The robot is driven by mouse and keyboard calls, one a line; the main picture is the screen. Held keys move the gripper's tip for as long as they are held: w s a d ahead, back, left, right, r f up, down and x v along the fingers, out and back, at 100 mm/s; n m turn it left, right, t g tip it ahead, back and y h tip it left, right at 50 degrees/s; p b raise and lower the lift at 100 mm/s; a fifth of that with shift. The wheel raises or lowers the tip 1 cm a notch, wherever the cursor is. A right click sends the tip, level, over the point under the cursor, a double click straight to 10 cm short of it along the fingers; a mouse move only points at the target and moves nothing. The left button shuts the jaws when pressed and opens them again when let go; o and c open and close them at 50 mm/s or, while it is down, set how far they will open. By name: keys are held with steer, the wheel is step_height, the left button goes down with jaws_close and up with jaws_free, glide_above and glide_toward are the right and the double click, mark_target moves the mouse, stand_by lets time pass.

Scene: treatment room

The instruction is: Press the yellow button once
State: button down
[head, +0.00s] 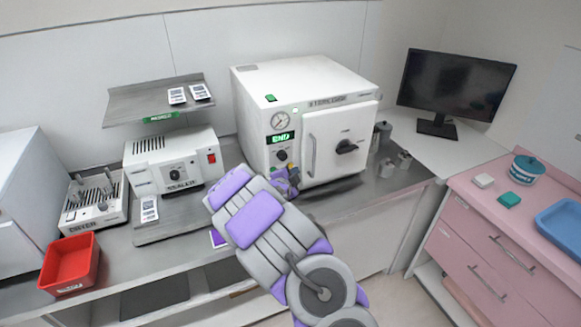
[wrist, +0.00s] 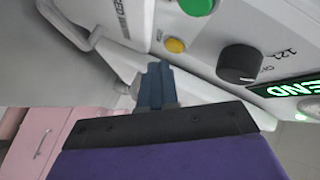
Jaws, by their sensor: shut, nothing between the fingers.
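The yellow button (wrist: 174,45) is a small round button on the front panel of the white sterilizer (head: 345,97). In the wrist view it sits between a larger green button (wrist: 197,5) and a black knob (wrist: 240,63). My gripper (wrist: 157,70) is shut and empty, with its blue fingertips just below and left of the yellow button in that view. A gap seems to show between them; I cannot tell its depth. In the head view my gripper (head: 290,178) is in front of the panel's lower part and hides much of the button area.
The sterilizer has a lit END display (head: 280,138), a gauge (head: 279,120) and a door with a handle (head: 312,155). A sealer (head: 175,160) and a red bin (head: 70,265) stand left on the counter. Bottles (head: 383,135) stand to the right.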

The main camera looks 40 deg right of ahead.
steer(key=shift+w, duration=0.1)
stand_by(0.3)
steer(key=shift+w+d+r, duration=0.1)
steer(key=shift+w, duration=0.2)
steer(key=shift+w+p, duration=0.35)
steer(key=shift+w, duration=0.05)
stand_by(0.7)
steer(key=shift+s, duration=0.1)
steer(key=shift+s+b, duration=0.4)
steer(key=shift+b, duration=0.25)
steer(key=shift+s, duration=0.35)
steer(key=shift+b, duration=0.3)
